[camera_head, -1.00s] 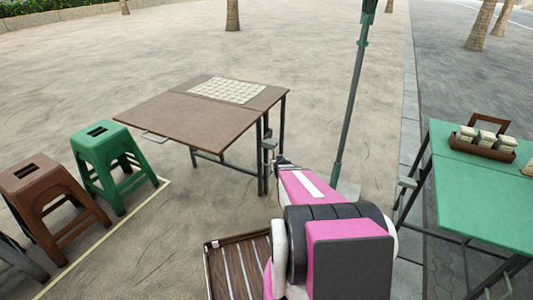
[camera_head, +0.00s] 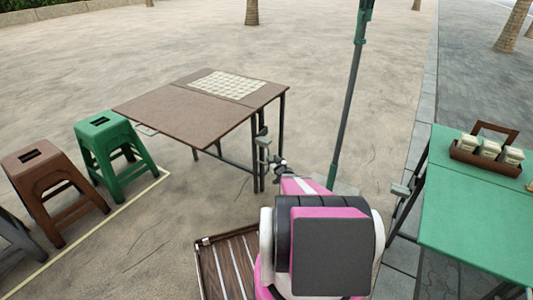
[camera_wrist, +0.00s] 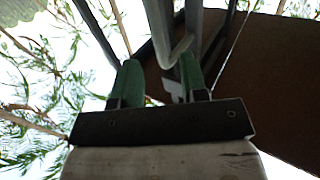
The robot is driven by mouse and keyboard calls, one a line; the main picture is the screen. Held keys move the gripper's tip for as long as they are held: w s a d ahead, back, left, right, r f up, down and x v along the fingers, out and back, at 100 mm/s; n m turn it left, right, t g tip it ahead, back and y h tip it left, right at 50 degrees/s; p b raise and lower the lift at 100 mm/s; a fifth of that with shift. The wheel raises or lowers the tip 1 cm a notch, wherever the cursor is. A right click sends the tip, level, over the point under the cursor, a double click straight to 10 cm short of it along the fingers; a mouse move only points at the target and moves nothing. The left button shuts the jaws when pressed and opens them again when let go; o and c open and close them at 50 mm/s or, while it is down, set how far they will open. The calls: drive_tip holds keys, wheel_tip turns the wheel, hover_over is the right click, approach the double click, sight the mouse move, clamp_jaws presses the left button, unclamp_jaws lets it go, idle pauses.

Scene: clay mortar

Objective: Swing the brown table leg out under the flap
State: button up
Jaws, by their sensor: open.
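The brown folding table (camera_head: 245,95) stands at the middle, and its flap (camera_head: 170,115) is spread out level toward the left. A dark leg (camera_head: 256,165) stands under the table's near right side, with a small grey tab (camera_head: 263,141) beside it. My gripper (camera_head: 278,163) is close by this leg, just right of and below the tab. In the wrist view my gripper's green fingers (camera_wrist: 160,85) are apart, with a grey bar (camera_wrist: 163,35) reaching into the gap between them. I cannot tell whether it touches a finger. The flap's brown underside (camera_wrist: 275,85) shows at the right.
A green table (camera_head: 480,210) with a caddy of jars (camera_head: 487,148) stands at the right. A green stool (camera_head: 112,145) and a brown stool (camera_head: 50,190) stand at the left. A green pole (camera_head: 350,100) rises right of the brown table. Open paving lies before the flap.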

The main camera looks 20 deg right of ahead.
drive_tip(key=w, duration=0.7)
drive_tip(key=shift+w+a, duration=0.25)
drive_tip(key=shift+w, duration=0.1)
clamp_jaws()
